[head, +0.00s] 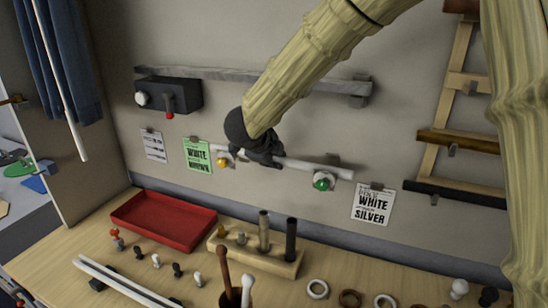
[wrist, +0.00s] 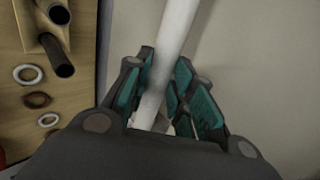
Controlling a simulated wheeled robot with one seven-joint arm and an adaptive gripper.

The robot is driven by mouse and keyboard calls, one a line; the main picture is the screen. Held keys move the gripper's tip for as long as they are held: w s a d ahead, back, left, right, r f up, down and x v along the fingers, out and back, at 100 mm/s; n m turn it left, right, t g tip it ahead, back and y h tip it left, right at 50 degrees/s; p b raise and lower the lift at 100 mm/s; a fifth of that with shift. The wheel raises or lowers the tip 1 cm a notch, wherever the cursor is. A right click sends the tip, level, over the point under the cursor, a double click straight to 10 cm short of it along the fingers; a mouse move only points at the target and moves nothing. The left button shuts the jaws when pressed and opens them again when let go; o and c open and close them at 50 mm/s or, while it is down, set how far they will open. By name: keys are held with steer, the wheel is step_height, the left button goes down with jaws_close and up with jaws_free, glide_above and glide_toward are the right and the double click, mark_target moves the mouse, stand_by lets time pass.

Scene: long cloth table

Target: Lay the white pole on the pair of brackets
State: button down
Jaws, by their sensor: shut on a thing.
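My gripper (head: 266,155) is at the wall, shut on the white pole (head: 310,168). In the wrist view the pole (wrist: 176,35) runs between my teal-padded fingers (wrist: 165,90). The pole lies roughly level along the wall, its right end a little lower in the picture. A bracket with a yellow knob (head: 222,162) shows by its left part, and one with a green knob (head: 322,183) below its right part. I cannot tell whether the pole touches them. My gripper hides part of the pole's left half.
A grey shelf (head: 310,84) runs above the pole. The table holds a red tray (head: 163,222), a wooden block with upright pegs (head: 270,260), several rings and another white rail (head: 125,281).

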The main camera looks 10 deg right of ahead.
steer(key=c, duration=1.1)
jaws_free()
steer(key=shift+c, duration=0.2)
steer(key=v, duration=1.2)
steer(key=shift+d, duration=0.15)
